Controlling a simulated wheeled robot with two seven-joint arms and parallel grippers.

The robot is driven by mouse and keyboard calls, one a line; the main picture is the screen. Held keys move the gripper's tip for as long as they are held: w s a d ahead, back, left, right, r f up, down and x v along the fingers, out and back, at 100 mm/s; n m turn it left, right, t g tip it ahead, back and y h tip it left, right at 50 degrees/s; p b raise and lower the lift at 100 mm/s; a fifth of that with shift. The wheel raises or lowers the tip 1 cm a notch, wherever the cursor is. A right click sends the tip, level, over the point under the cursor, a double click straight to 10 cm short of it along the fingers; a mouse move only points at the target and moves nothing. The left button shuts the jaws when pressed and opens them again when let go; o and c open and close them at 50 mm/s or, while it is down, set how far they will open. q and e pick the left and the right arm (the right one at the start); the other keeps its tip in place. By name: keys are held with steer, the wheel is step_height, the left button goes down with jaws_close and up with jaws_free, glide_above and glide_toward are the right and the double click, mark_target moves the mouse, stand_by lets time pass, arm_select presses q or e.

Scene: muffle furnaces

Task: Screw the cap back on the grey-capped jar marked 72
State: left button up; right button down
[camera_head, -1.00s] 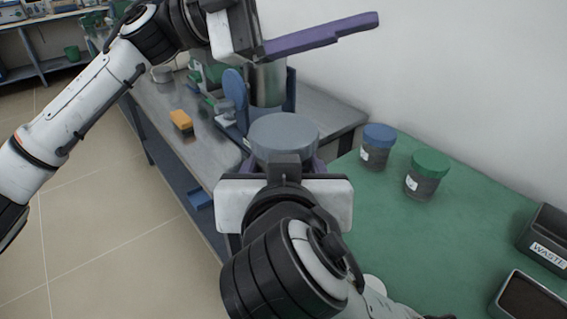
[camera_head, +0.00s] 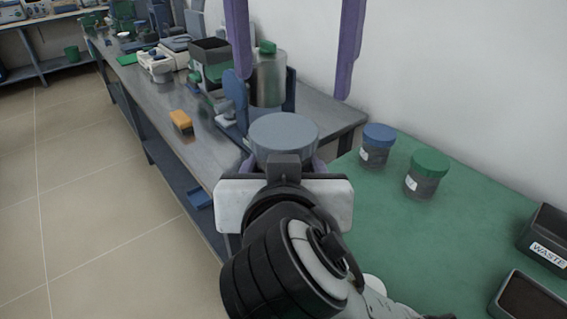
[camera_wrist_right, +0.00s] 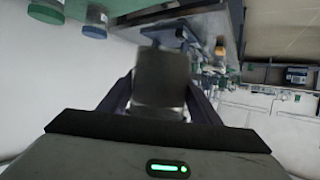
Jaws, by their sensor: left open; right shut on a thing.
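A round grey cap (camera_head: 284,133) shows in the head view directly above my right gripper (camera_head: 284,168). The right gripper is shut on the jar under it, with a purple finger on each side. The jar body is mostly hidden behind the gripper. I cannot read a 72 or tell whether the cap is threaded on or only resting there. In the right wrist view a blurred grey jar body (camera_wrist_right: 161,80) sits between the fingers. My left gripper (camera_head: 294,88) hangs from the top edge, open and empty, its two purple fingers wide apart above and behind the cap.
A blue-capped jar (camera_head: 377,146) and a green-capped jar (camera_head: 427,175) stand on the green mat (camera_head: 440,235) at right. A WASTE bin (camera_head: 545,240) and a dark tray (camera_head: 528,297) are at the far right. A bench (camera_head: 178,145) with equipment runs along the left.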

mark_target(283, 129)
arm_select(q)
steer(key=shift+a+r, duration=0.15)
steer(key=shift+a, duration=0.2)
steer(key=shift+f, duration=4.05)
steer(key=c, duration=1.1)
steer(key=m, duration=1.2)
steer(key=o, duration=1.2)
